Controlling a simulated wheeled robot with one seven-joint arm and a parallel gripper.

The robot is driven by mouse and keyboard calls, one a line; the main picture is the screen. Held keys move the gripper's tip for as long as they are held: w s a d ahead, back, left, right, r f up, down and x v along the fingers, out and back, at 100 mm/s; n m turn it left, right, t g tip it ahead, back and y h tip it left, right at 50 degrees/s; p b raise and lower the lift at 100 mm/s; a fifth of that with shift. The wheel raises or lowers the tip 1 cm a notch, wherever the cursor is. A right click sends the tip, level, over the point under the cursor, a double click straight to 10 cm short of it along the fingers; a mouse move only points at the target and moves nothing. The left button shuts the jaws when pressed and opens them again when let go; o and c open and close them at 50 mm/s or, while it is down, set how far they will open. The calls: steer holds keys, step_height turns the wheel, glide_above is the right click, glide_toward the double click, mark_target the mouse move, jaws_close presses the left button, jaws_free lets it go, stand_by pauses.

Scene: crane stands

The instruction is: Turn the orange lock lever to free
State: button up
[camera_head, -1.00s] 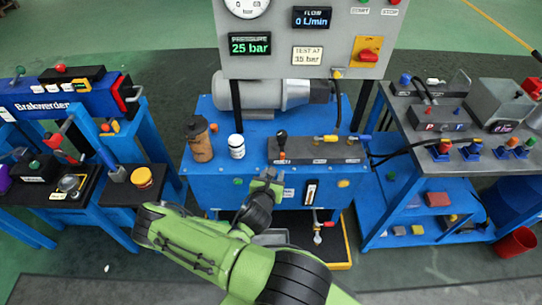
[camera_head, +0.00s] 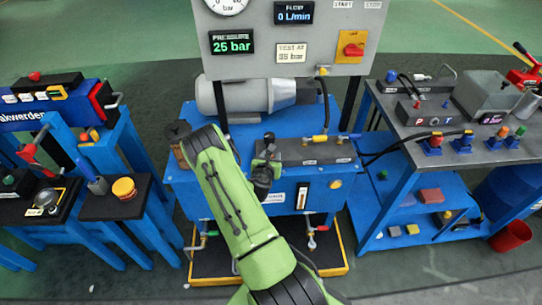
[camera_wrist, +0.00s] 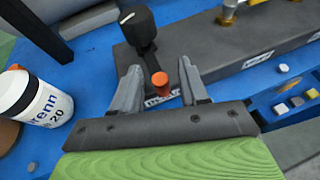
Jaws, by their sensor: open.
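The orange lock lever (camera_wrist: 160,85) shows in the wrist view as a short orange piece at the front of the dark valve block (camera_wrist: 225,50). Below a black-knobbed handle (camera_wrist: 138,25), it lies between the fingers of my gripper (camera_wrist: 160,74). The fingers are open on either side of it; whether either touches it I cannot tell. In the head view my gripper (camera_head: 265,165) is at the left end of the valve block (camera_head: 318,152), and my arm and gripper hide most of the lever.
A white bottle (camera_wrist: 35,98) stands left of my gripper. Brass fittings (camera_wrist: 230,12) rise from the block to the right. The gauge panel (camera_head: 320,65) overhangs behind. Side benches (camera_head: 480,125) flank the blue power unit (camera_head: 190,130).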

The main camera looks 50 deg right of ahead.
steer(key=shift+w+d+f, duration=0.15)
steer(key=shift+d, duration=0.15)
steer(key=shift+c, duration=0.2)
